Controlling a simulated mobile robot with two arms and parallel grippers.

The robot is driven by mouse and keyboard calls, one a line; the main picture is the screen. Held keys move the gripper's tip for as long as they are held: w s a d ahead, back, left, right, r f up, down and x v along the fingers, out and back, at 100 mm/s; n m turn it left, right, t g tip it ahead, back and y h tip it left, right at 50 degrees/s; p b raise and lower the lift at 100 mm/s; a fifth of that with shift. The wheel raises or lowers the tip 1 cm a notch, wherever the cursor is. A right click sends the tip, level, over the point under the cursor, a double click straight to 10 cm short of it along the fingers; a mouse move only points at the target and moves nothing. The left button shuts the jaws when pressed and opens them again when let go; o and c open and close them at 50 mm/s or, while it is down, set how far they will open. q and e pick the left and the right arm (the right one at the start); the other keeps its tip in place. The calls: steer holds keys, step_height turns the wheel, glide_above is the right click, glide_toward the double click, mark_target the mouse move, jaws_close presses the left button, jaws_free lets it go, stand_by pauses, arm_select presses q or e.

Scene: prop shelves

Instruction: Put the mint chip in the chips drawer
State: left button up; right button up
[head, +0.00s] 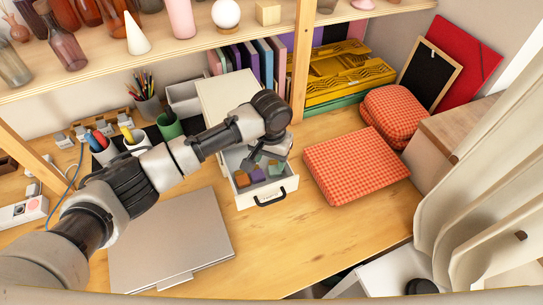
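The white chips drawer (243,204) is pulled out from a small white cabinet (228,92) on the wooden desk. It has a dark handle and holds several small coloured chips, among them an orange chip (242,180) and a purple chip (258,175). A mint-green chip (275,168) shows near the drawer's right side, close to the gripper's fingers. My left gripper (262,159) points down over the open drawer. Its fingertips are small and partly covered by the wrist, so I cannot tell whether they hold a chip. My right gripper is out of view.
A closed silver laptop (172,240) lies at the front left. A red checked cushion (355,166) sits just right of the drawer. Pen cups (148,105) stand behind my arm. A shelf with vases (66,50) runs above. The desk in front of the drawer is clear.

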mark_target(273, 171)
arm_select(q)
steer(key=shift+s+d+r, duration=0.1)
steer(key=shift+d, duration=0.2)
steer(key=shift+r, duration=0.25)
step_height(273, 171, up, 12)
steer(key=b, duration=0.1)
stand_by(0.3)
stand_by(0.4)
